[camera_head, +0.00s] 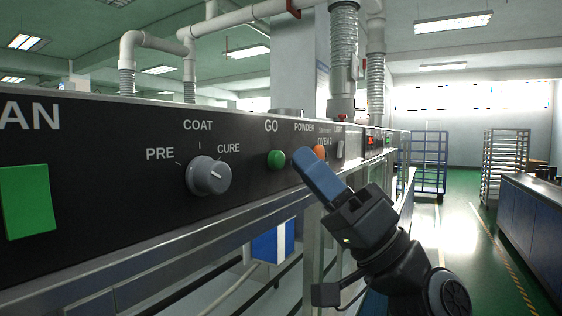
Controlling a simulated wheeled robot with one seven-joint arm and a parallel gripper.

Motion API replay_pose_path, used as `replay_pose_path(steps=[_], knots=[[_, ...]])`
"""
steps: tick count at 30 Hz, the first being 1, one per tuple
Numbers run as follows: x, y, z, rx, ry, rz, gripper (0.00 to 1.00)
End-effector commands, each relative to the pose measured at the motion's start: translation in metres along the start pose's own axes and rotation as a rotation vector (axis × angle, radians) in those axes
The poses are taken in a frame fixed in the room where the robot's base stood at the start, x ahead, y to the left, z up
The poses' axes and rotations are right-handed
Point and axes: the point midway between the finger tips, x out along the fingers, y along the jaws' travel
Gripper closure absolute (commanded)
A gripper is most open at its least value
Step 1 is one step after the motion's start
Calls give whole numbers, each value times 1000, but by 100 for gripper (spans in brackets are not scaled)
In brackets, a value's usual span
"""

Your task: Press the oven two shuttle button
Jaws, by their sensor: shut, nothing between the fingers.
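A long black control panel (110,165) runs from the near left into the distance. A round orange button (320,152) sits under a label that reads "OVEN 2", with small unclear lettering just above it. My gripper (304,157) has blue fingers, closed together and empty, reaching up and left from the dark wrist at lower right. Its tips are in front of the panel, between the orange button and a green "GO" button (276,159). The fingers appear just left of and below the orange button. I cannot tell whether they touch the panel.
A grey selector knob (209,176) marked PRE, COAT, CURE and a large green switch (27,201) are at left. A small light switch (340,150) and a red display (371,139) lie beyond. Racks (428,160) and a blue counter (530,220) stand right, beside open green floor.

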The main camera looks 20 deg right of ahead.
Motion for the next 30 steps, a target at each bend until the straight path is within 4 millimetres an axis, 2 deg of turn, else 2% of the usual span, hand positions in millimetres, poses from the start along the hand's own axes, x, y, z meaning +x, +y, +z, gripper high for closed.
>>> replay_pose_path(steps=[30], knots=[[8,6,6,1,0,0,100]])
